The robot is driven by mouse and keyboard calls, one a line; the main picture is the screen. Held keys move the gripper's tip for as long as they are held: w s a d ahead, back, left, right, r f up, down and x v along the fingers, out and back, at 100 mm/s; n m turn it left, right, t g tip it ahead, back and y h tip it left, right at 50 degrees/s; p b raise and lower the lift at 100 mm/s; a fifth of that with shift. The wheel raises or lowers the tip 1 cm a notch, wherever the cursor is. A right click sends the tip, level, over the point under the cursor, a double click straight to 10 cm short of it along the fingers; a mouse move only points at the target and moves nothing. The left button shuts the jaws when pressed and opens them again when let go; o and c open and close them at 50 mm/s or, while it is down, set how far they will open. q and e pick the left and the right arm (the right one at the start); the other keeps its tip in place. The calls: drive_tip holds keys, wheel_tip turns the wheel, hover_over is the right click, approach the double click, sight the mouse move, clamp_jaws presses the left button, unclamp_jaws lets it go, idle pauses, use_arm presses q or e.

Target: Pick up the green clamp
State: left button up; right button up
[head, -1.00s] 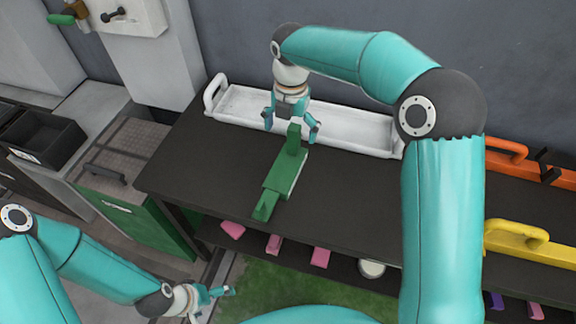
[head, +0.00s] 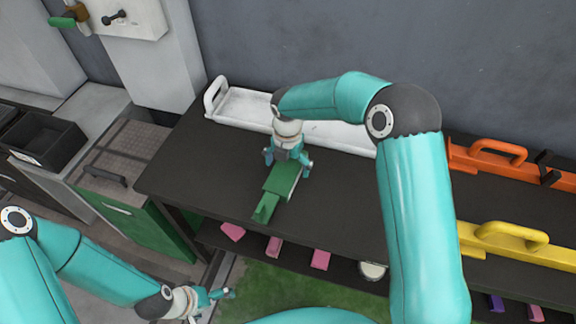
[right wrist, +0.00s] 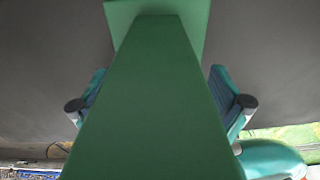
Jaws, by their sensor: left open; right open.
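The green clamp (head: 278,189) lies on the dark tabletop, and its far upright part is hidden under my right gripper in the head view. My right gripper (head: 288,168) is over the far end of the clamp, with one finger on each side. In the right wrist view the clamp (right wrist: 152,100) fills the middle between the two open fingers of my right gripper (right wrist: 160,103), with gaps visible beside it. My left gripper (head: 217,296) is open and empty at the lower left, away from the table and clamp.
A white tray (head: 240,105) stands behind the clamp along the wall. Orange (head: 485,158) and yellow (head: 510,238) handled pieces lie at the right. Pink blocks (head: 320,259) sit on the lower shelf. The dark tabletop (head: 205,165) left of the clamp is clear.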

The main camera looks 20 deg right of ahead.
drive_tip(key=shift+f, duration=0.15)
drive_tip(key=shift+c, duration=0.2)
drive_tip(key=c, duration=1.6)
drive_tip(key=shift+c, duration=0.2)
